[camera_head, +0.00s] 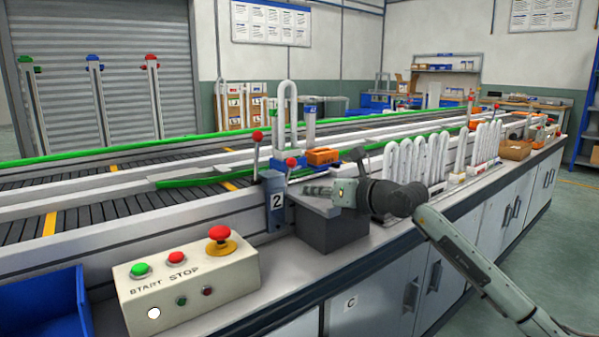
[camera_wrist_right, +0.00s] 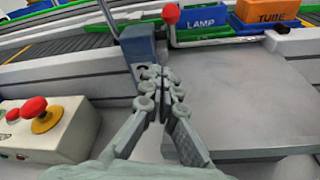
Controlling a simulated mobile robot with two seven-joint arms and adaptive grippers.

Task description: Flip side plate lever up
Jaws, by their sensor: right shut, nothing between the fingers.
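A lever with a red ball knob (camera_head: 257,136) rises steeply from the blue-grey post marked 2 (camera_head: 275,203). In the right wrist view its rod (camera_wrist_right: 109,18) leans left and the post (camera_wrist_right: 138,45) lies just beyond my fingertips. A second, shorter lever with a red ball (camera_head: 291,163) stands behind; its ball (camera_wrist_right: 171,13) also shows in the wrist view. I cannot tell which is the side plate lever. A grey plate (camera_wrist_right: 245,110) lies to the right of my fingers, above a dark block (camera_head: 330,235). My right gripper (camera_head: 308,190) is shut and empty near the post. My left gripper is out of view.
A start/stop box (camera_head: 190,290) stands front left, with a blue bin (camera_head: 40,305) beside it. An orange TUBE box (camera_head: 322,156) and a blue LAMP block (camera_wrist_right: 203,24) are behind the plate. White U-shaped tubes (camera_head: 435,158) stand in a row at right.

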